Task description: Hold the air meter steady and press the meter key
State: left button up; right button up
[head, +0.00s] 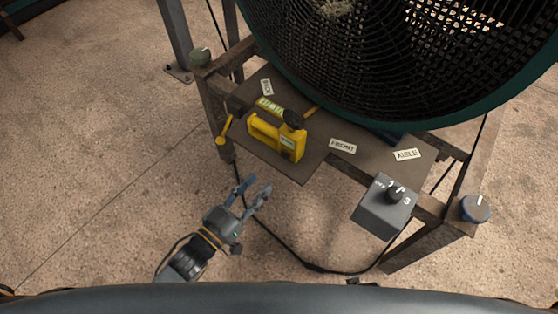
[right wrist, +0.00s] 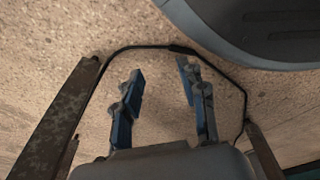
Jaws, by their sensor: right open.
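The yellow air meter (head: 299,146) sits on a brown shelf board below the big round fan in the head view. It has an open handle frame, a pale display strip along its back edge and a black knob at its right end. I cannot make out which part is its key.
The shelf (head: 318,172) bears tags, one reading FRONT (head: 343,146), another AISLE (head: 407,155). A grey box with a black dial (head: 380,214) is at the rack's front right. A blue knob (head: 475,208) is on the right post. A black cable (head: 315,268) hangs low; the floor at left is clear.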

jog(key=w+d+r+n+t, duration=0.2)
jog(key=w+r+t, duration=0.4)
jog(key=w+r, duration=0.45)
jog(key=a+r+n+t+y, duration=0.25)
jog(key=a+r, duration=0.25)
jog(key=r, duration=0.6)
jog(key=a+r+n+t+y, duration=0.2)
jog(key=a+r+n+y, duration=0.3)
jog(key=r, duration=0.6)
jog(key=t+y, duration=0.2)
jog(key=y, duration=0.5)
send_near(294, 131)
notch_tip(294, 131, up, 12)
jog(key=w+a, duration=0.2)
jog(key=f+g, duration=0.2)
jog(key=f, duration=0.1)
jog(key=w+d+f+g, duration=0.1)
jog(key=f+g, duration=0.1)
jog(key=shift+w+f+m, duration=0.1)
jog(key=shift+f+m, duration=0.15)
jog(key=shift+m, duration=0.1)
jog(key=shift+f, duration=0.25)
jog(key=x, duration=0.7)
jog(key=shift+w+a+f, duration=0.1)
jog(key=shift+w+a, duration=0.05)
jog(key=shift+w, duration=0.05)
jog(key=shift+c, duration=0.2)
grip_shut()
